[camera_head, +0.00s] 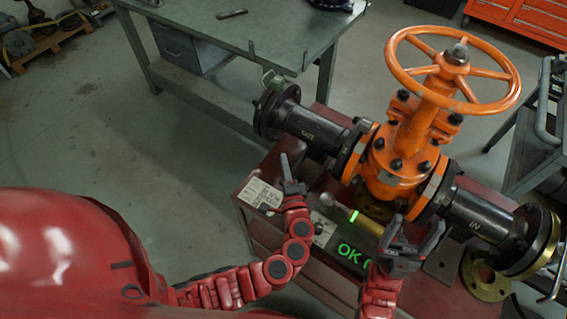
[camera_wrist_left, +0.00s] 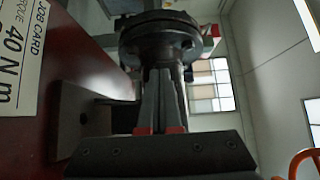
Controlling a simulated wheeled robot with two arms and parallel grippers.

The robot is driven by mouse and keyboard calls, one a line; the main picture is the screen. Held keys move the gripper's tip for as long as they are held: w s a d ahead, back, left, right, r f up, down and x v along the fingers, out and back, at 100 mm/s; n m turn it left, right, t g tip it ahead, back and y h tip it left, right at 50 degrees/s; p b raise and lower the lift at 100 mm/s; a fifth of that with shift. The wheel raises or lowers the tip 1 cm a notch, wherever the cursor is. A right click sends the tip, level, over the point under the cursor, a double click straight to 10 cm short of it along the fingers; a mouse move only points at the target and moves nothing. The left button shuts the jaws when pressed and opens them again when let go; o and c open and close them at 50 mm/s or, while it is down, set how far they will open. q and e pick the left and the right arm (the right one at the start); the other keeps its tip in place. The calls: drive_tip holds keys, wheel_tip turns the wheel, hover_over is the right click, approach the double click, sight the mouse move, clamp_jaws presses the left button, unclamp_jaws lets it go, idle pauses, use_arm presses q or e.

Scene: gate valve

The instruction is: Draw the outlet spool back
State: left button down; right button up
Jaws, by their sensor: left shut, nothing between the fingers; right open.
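The outlet spool (camera_head: 315,128), a black flanged pipe marked OUT, lies to the left of the orange gate valve (camera_head: 400,150). Its inner end is at the valve's flange; I cannot tell if there is a gap. Its outer flange (camera_head: 270,105) faces the workbench. My left gripper (camera_head: 286,160) is shut and empty, below and in front of the spool. In the left wrist view its closed fingers (camera_wrist_left: 160,75) point toward a dark round flange (camera_wrist_left: 160,38); contact is unclear. My right gripper (camera_head: 415,235) is open and empty in front of the valve, near the inlet spool (camera_head: 478,212).
A job card (camera_head: 260,194) lies on the red stand (camera_head: 258,228), beside a green OK display (camera_head: 352,254). The orange handwheel (camera_head: 455,70) rises above the valve. A brass flange (camera_head: 486,276) is at right. A grey workbench (camera_head: 200,30) stands behind.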

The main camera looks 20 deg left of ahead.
sight(265, 134)
use_arm(q)
drive_tip(key=w+a+p, duration=0.1)
drive_tip(key=w+a, duration=0.1)
drive_tip(key=w, duration=0.1)
drive_tip(key=w+a+p, duration=0.1)
drive_tip(key=w+a, duration=0.2)
drive_tip(key=shift+w+a, duration=0.45)
drive_tip(key=shift+a, duration=0.2)
drive_tip(key=shift+f, duration=0.1)
drive_tip(key=shift+w+a+f+b, duration=0.1)
drive_tip(key=shift+a+f+b, duration=0.1)
drive_tip(key=shift+a+b, duration=0.45)
drive_tip(key=shift+a+r, duration=0.1)
drive_tip(key=shift+r, duration=0.1)
drive_tip(key=shift+w+a, duration=0.1)
